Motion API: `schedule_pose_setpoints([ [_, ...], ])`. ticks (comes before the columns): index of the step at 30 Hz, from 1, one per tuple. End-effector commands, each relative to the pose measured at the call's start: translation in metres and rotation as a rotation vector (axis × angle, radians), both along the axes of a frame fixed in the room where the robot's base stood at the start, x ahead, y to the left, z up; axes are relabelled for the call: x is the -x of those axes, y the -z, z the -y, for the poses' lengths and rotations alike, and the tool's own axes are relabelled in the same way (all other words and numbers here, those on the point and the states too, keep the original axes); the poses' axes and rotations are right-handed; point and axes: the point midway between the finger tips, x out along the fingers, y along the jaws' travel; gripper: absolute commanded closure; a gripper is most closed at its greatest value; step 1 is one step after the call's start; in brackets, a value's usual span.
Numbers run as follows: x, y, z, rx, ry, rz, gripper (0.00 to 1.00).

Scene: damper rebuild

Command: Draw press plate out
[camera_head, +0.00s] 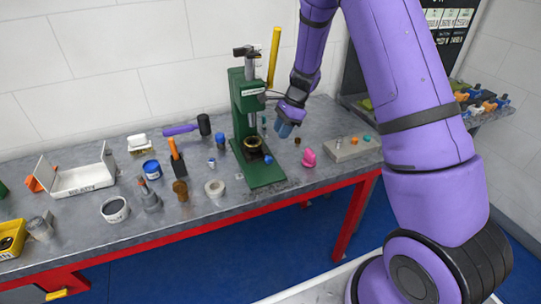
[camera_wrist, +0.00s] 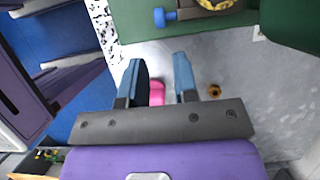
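The green press (camera_head: 245,110) stands on the grey workbench, with a yellow lever rising at its right. A round dark and brass-coloured piece (camera_head: 252,143), perhaps the press plate, sits low in the press. A blue knob (camera_head: 268,159) sticks out in front of it. In the wrist view the blue knob (camera_wrist: 162,17) and part of the brass-coloured piece (camera_wrist: 215,3) show at the top edge. My gripper (camera_wrist: 158,62) is open and empty, its two blue fingers apart. In the head view my gripper (camera_head: 285,130) hangs to the right of the press, apart from the knob.
A pink object (camera_head: 309,157) lies right of the press; it shows beyond my fingers in the wrist view (camera_wrist: 157,92). A small brown-orange piece (camera_wrist: 214,91) is nearby. A grey control box (camera_head: 352,148) stands farther right. Tools and cups crowd the bench's left.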

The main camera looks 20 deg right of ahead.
Motion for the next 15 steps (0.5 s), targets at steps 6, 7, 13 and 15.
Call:
schedule_pose_setpoints([
  [6, 0.001, 0.025, -0.011, -0.001, -0.001, -0.003, 0.72],
  [7, 0.001, 0.030, -0.013, -0.001, -0.001, -0.003, 0.72],
  [13, 0.001, 0.063, -0.026, 0.000, -0.003, -0.001, 0.72],
  [15, 0.001, 0.073, -0.031, 0.000, -0.002, -0.001, 0.72],
])
